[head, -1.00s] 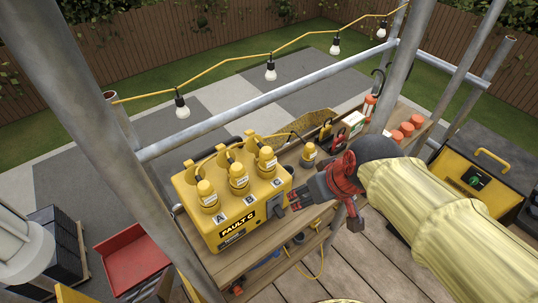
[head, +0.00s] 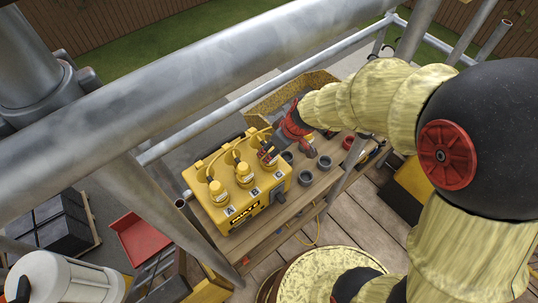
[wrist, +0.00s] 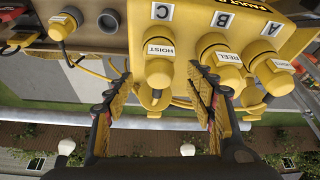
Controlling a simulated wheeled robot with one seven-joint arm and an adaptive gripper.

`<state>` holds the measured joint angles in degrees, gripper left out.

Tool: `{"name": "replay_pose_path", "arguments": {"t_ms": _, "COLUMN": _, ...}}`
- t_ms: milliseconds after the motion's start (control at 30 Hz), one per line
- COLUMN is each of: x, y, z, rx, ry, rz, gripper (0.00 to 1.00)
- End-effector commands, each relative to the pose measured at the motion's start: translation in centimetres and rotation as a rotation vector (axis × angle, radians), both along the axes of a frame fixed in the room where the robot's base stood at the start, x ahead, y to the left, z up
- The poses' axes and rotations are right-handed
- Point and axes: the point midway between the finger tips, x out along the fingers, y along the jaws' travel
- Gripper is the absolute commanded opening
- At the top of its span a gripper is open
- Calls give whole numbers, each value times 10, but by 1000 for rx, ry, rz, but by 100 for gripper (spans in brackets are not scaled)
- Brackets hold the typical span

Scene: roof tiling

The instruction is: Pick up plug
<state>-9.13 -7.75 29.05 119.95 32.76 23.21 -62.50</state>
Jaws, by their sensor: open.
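The yellow distribution box (head: 238,220) holds several capped yellow plugs in a row above the letters A, B and C. The plug at C, labelled HOIST (wrist: 160,70), sits upright in the box and shows upside down in the wrist view. The plug labelled REEL (wrist: 220,58) is beside it at B, and another plug (head: 218,192) is at A. My gripper (wrist: 165,82) is open, with one finger on each side of the HOIST plug in the picture; contact cannot be told. In the head view my gripper (head: 270,155) largely covers the C plug.
Yellow cables loop behind the plugs. Grey round cups (head: 308,164) and a red one (head: 347,142) stand on the wooden shelf (head: 285,225) to the right. Another labelled plug (wrist: 62,25) stands there. Scaffold poles (head: 200,75) cross close by.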

Motion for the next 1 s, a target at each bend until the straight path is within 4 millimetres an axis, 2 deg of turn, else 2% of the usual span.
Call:
{"name": "replay_pose_path", "arguments": {"t_ms": 300, "x": 12, "y": 10, "z": -39, "rx": 1, "ry": 2, "rz": -1, "gripper": 55}}
{"name": "replay_pose_path", "arguments": {"t_ms": 400, "x": 15, "y": 12, "z": -46, "rx": 0, "ry": 0, "rz": -1, "gripper": 55}}
{"name": "replay_pose_path", "arguments": {"t_ms": 667, "x": 16, "y": 13, "z": -47, "rx": 0, "ry": -1, "rz": -1, "gripper": 55}}
{"name": "replay_pose_path", "arguments": {"t_ms": 1000, "x": 16, "y": 13, "z": -47, "rx": 0, "ry": -1, "rz": -1, "gripper": 36}}
